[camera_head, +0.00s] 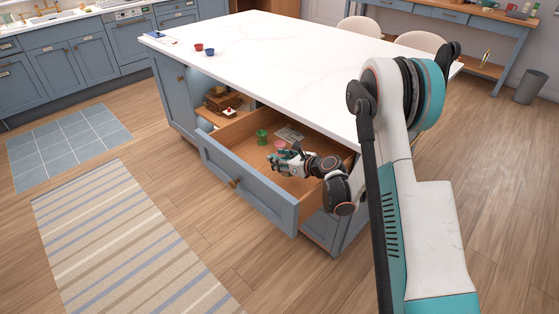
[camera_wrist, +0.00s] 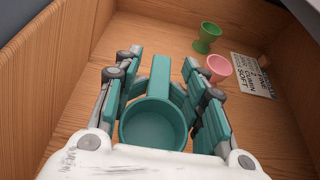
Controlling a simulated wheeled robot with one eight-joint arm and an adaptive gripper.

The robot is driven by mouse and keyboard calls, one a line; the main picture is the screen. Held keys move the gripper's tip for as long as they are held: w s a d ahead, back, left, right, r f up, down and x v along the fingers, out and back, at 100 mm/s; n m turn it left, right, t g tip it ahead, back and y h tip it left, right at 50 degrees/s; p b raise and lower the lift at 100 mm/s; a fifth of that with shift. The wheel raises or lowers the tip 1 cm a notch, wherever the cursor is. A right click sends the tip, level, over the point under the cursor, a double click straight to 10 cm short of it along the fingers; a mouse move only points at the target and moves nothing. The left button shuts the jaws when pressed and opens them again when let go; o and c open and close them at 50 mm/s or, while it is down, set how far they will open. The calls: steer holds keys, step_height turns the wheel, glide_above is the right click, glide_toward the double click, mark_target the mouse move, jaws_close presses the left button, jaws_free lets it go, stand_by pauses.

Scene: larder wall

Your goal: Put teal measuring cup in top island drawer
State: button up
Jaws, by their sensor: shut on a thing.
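The top island drawer (camera_head: 222,163) is pulled open below the white countertop. My gripper (camera_head: 280,160) is inside the drawer's outline, low over its wooden floor. In the wrist view my gripper (camera_wrist: 158,90) is shut on the teal measuring cup (camera_wrist: 153,125), with its fingers on either side of the cup. The cup looks upright with its round opening facing the camera. Whether its base touches the drawer floor cannot be told. In the head view my gripper mostly hides the cup.
A green cup (camera_wrist: 207,38) and a pink cup (camera_wrist: 218,68) stand in the drawer beside a printed card (camera_wrist: 252,76). The drawer's left side is bare. A red cup (camera_head: 199,47) and a blue cup (camera_head: 210,52) stand on the countertop (camera_head: 260,40).

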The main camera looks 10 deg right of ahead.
steer(key=shift+f, duration=0.15)
steer(key=shift+f, duration=0.35)
steer(key=shift+f, duration=0.1)
steer(key=o, duration=1.2)
